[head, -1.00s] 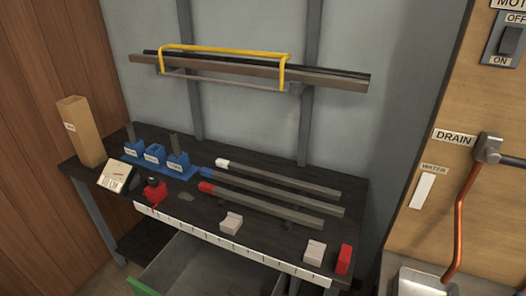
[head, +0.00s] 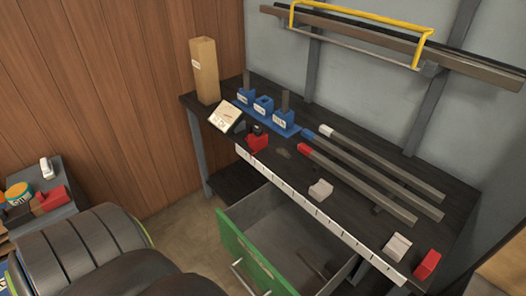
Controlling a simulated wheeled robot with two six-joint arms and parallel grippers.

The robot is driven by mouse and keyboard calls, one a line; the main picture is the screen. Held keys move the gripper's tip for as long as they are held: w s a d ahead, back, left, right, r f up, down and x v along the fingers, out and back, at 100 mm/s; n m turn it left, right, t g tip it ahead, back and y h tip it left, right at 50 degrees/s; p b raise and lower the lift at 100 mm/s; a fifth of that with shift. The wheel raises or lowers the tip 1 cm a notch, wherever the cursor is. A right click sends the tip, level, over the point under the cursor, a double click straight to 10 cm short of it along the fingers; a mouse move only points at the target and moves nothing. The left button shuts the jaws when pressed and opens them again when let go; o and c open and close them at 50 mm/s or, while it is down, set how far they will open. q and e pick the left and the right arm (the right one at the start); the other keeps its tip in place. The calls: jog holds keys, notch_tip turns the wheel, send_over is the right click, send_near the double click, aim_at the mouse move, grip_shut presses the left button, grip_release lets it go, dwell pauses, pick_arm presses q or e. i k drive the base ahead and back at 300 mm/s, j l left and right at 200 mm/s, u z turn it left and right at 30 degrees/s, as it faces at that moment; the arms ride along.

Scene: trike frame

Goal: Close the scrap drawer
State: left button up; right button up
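The scrap drawer (head: 246,252) is pulled open under the black workbench. Its green front (head: 233,237) faces the lower left and carries a metal bar handle (head: 243,277). The drawer's grey inside shows, with some dark pieces lying at its lower right. The bottom of the drawer front is cut off by the picture edge. Neither of my grippers shows in the head view.
The black workbench (head: 345,215) holds bars, a blue holder (head: 265,114), a red clamp and pale blocks. A rounded dark grey object (head: 90,250) fills the lower left. A small grey cabinet (head: 40,210) stands behind it. Bare floor (head: 185,230) lies left of the drawer.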

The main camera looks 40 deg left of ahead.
aim_at(264, 232)
jog(key=k+u, duration=0.1)
jog(key=u, duration=1.2)
